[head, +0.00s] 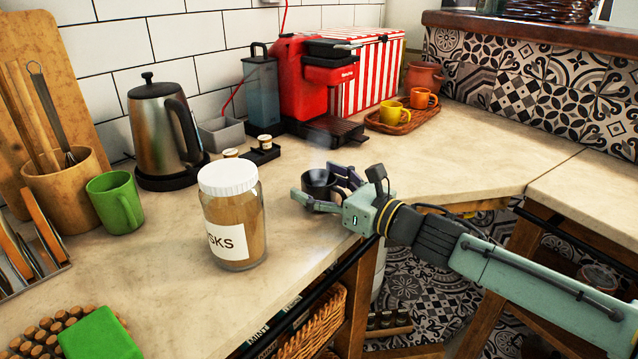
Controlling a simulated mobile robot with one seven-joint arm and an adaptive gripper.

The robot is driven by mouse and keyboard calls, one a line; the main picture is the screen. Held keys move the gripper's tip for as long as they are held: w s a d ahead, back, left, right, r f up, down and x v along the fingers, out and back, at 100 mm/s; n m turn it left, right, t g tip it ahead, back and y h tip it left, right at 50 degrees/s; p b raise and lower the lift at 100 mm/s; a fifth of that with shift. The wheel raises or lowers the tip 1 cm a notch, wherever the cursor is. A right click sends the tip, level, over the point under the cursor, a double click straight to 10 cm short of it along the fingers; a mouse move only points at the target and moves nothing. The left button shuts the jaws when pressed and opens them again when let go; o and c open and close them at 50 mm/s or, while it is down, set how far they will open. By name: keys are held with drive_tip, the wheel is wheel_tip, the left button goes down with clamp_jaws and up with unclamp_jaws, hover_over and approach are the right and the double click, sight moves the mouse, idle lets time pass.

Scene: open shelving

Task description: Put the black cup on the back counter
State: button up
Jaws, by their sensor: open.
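The black cup (317,184) stands upright on the light stone counter (290,243), near its front edge. A faint pale haze hangs just above it. My gripper (320,187) reaches in from the right at counter height. Its fingers are open, one on the near side of the cup and one on the far side. The counter runs on to the back right, where a wide stretch (470,150) is bare.
A jar with a white lid (232,215) stands close left of the cup. Behind are a red coffee machine (305,88), a kettle (163,130) and small pods (264,145). A wicker tray (402,124) holds yellow and orange cups. A green mug (116,202) stands left.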

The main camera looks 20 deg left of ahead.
drive_tip(key=shift+s+f, duration=0.1)
drive_tip(key=shift+f, duration=0.6)
drive_tip(key=shift+r+p, duration=0.5)
drive_tip(key=shift+p, duration=0.15)
drive_tip(key=v, duration=0.3)
drive_tip(key=b+v, duration=0.1)
drive_tip(key=v, duration=0.3)
drive_tip(key=b+v, duration=0.1)
drive_tip(key=v, duration=0.2)
drive_tip(key=shift+d+r, duration=0.25)
drive_tip(key=shift+d, duration=0.1)
drive_tip(key=shift+s+d+r, duration=0.1)
drive_tip(key=shift+s+d, duration=0.1)
drive_tip(key=shift+d, duration=0.35)
